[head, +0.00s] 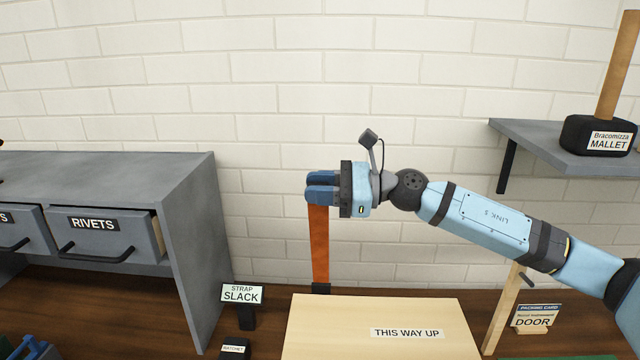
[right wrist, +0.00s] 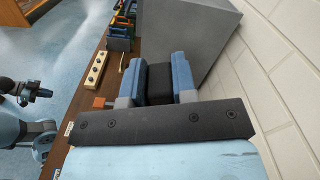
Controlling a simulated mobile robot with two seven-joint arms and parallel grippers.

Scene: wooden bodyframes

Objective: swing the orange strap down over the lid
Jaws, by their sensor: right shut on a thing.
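The orange strap (head: 320,245) stands nearly upright at the back of the wooden lid (head: 335,325), its lower end at a small black mount. The pale lid is flat and marked "THIS WAY UP". My right gripper (head: 320,188) is shut on the strap's upper end, well above the lid's back left part. In the right wrist view its blue fingers (right wrist: 160,82) have a black piece between them, and a bit of orange shows to their left. The strap's tip is hidden by the fingers.
A grey drawer cabinet (head: 190,215) marked "RIVETS" stands at left. A "STRAP SLACK" sign (head: 242,294) and a ratchet label (head: 235,348) are left of the lid. A wooden post (head: 500,308) and door card (head: 536,318) are at right, below a shelf (head: 545,145) with a mallet (head: 598,135).

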